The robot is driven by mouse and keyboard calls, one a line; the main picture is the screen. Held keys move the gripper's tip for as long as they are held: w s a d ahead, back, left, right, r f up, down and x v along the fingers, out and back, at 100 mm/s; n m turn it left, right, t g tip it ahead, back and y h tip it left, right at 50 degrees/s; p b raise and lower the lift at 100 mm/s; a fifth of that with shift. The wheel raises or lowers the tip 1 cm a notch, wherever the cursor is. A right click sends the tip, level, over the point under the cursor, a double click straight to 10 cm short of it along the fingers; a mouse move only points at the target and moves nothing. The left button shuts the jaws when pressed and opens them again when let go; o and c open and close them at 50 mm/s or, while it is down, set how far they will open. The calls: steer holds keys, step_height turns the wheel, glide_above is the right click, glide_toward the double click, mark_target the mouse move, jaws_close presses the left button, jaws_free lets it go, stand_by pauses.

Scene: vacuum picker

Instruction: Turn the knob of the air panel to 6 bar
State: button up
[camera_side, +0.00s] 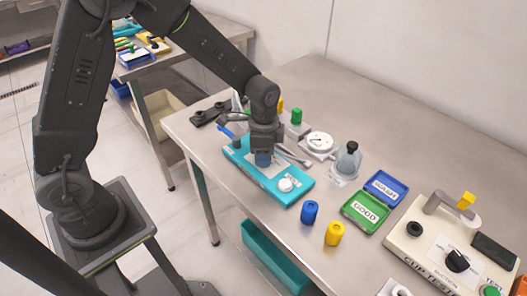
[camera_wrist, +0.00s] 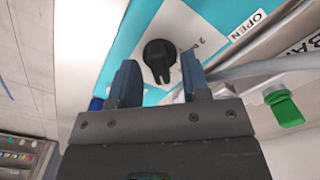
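The teal air panel (camera_side: 297,193) lies on the steel table in the side view, with a pale label area and a round white part (camera_side: 286,185) near its front end. My gripper (camera_side: 263,160) points down over the panel's far half and hides what is under it. In the wrist view, a black knob (camera_wrist: 159,55) with a ridge sits on the panel (camera_wrist: 118,42). My gripper (camera_wrist: 158,78) has its two blue fingers apart, one on each side of the knob's ridge end. I cannot tell whether they touch it. A "2" shows beside the knob; the other scale marks are hidden or cropped.
A green handle (camera_wrist: 284,108) on a white fitting and a grey hose lie right of the panel in the wrist view. A white round gauge (camera_side: 319,141), a grey bottle (camera_side: 348,160), green GOOD box (camera_side: 366,211), and blue and yellow cylinders (camera_side: 334,233) stand nearby.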

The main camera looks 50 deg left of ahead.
step_height(320, 180, up, 14)
stand_by(0.6)
steer(key=shift+f, duration=0.1)
steer(key=s+a+r+n+t, duration=0.1)
steer(key=s+r+n+t, duration=0.1)
steer(key=s, duration=0.7)
steer(key=s+a+r+n+t, duration=0.2)
steer(key=s+r+n+t, duration=0.1)
steer(key=s+n, duration=0.4)
steer(key=shift+s+a+r+t, duration=0.3)
steer(key=shift+s+r, duration=0.45)
steer(key=shift+s, duration=0.7)
